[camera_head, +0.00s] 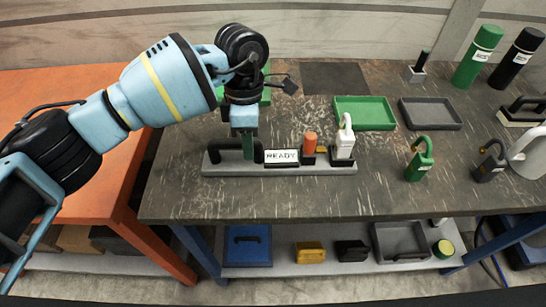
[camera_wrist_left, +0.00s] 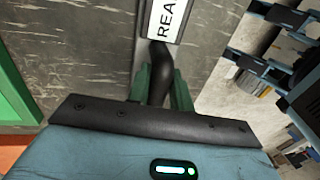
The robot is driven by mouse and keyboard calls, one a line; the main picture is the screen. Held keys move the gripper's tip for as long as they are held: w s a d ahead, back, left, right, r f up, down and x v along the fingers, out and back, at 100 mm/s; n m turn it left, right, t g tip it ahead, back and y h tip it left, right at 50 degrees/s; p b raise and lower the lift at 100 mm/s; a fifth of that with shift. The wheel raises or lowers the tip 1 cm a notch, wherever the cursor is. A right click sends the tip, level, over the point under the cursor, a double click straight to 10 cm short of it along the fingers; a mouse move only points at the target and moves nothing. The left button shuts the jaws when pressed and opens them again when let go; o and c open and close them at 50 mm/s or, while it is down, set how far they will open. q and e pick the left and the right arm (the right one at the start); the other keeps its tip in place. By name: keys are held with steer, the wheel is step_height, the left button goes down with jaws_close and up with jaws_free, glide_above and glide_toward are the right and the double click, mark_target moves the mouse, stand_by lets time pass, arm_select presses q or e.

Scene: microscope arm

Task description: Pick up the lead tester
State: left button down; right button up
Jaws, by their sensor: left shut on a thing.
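A long grey base bar (camera_head: 230,171) bears a white READY label (camera_head: 282,156), a black handle (camera_head: 225,147), an orange knob (camera_head: 310,142) and a white hooked piece (camera_head: 344,145); I take it to be the lead tester. My left gripper (camera_head: 248,150) points down from above and is shut on the black handle at the bar's left end. In the left wrist view the handle (camera_wrist_left: 161,55) runs between the green fingers (camera_wrist_left: 160,86), beside the label. I cannot tell whether the bar is clear of the table. My right gripper is not in view.
The dark table (camera_head: 180,192) also bears a green tray (camera_head: 364,112), a grey tray (camera_head: 430,113), and green (camera_head: 419,160) and black (camera_head: 488,162) hooked pieces. Green (camera_head: 478,57) and black (camera_head: 516,58) bottles stand back right. An orange table (camera_head: 100,90) adjoins on the left.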

arm_select(q)
steer(key=shift+s+d+f, duration=0.1)
steer(key=shift+s+d, duration=0.05)
stand_by(0.6)
steer(key=shift+r, duration=0.5)
steer(key=shift+s+r, duration=0.2)
steer(key=shift+r, duration=0.5)
steer(key=shift+s+r, duration=0.2)
steer(key=shift+r, duration=0.5)
steer(key=s+d+r, duration=0.1)
steer(key=s, duration=1.4)
steer(key=shift+r+b, duration=0.25)
steer(key=shift+b, duration=0.2)
steer(key=shift+w, duration=0.15)
steer(key=shift+w+a+f+b, duration=0.2)
steer(key=shift+w+f+b, duration=0.7)
steer(key=shift+w, duration=1.8)
steer(key=shift+w+a+f+b, duration=0.3)
steer(key=shift+w+b, duration=0.95)
steer(key=shift+w, duration=1.4)
steer(key=shift+w+a+f+b, duration=0.15)
steer(key=shift+w+f+b, duration=0.75)
steer(key=shift+w, duration=1.8)
steer(key=shift+r, duration=0.2)
